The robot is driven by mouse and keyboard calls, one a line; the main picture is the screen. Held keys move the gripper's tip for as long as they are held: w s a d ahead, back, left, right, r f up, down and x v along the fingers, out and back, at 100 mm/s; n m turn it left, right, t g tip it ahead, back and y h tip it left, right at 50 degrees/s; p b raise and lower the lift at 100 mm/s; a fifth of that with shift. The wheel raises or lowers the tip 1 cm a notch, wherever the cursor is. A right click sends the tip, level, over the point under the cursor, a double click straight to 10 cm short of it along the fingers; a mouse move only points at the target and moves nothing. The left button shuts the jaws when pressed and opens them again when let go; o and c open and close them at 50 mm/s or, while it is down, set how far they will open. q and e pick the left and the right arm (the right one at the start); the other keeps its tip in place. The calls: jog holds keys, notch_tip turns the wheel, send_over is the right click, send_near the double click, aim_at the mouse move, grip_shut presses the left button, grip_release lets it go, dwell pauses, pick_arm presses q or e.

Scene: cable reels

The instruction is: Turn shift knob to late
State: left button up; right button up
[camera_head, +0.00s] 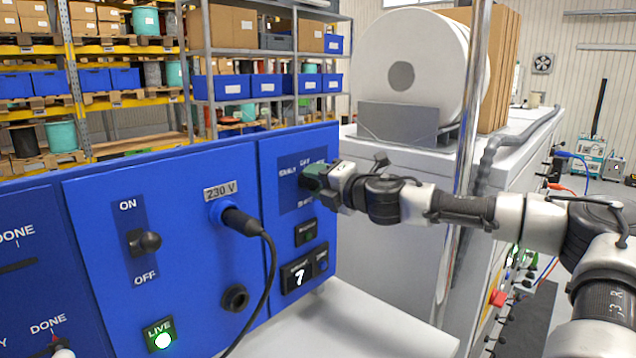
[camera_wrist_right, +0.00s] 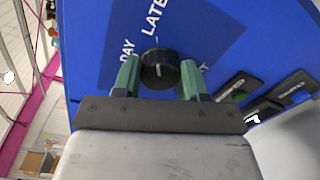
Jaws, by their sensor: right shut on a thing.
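The black round shift knob (camera_wrist_right: 160,70) sits on a dark blue label plate on the blue panel. In the right wrist view the plate reads "DAY" at the left and "LATE" at the top; a third word at the right is mostly hidden. My right gripper (camera_head: 312,180) reaches the panel from the right, its green fingers on either side of the knob, shut on it. The fingers also show in the right wrist view (camera_wrist_right: 158,82). I cannot clearly tell which word the knob points to. My left gripper is not in view.
Left of the plate, a black cable plug (camera_head: 238,220) sticks out under "230 V" and its cable hangs down. An ON/OFF switch (camera_head: 146,243) and a lit LIVE lamp (camera_head: 161,339) are farther left. A white reel (camera_head: 412,70) stands behind.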

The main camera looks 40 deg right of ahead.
jog(key=shift+m, duration=0.4)
jog(key=o, duration=0.9)
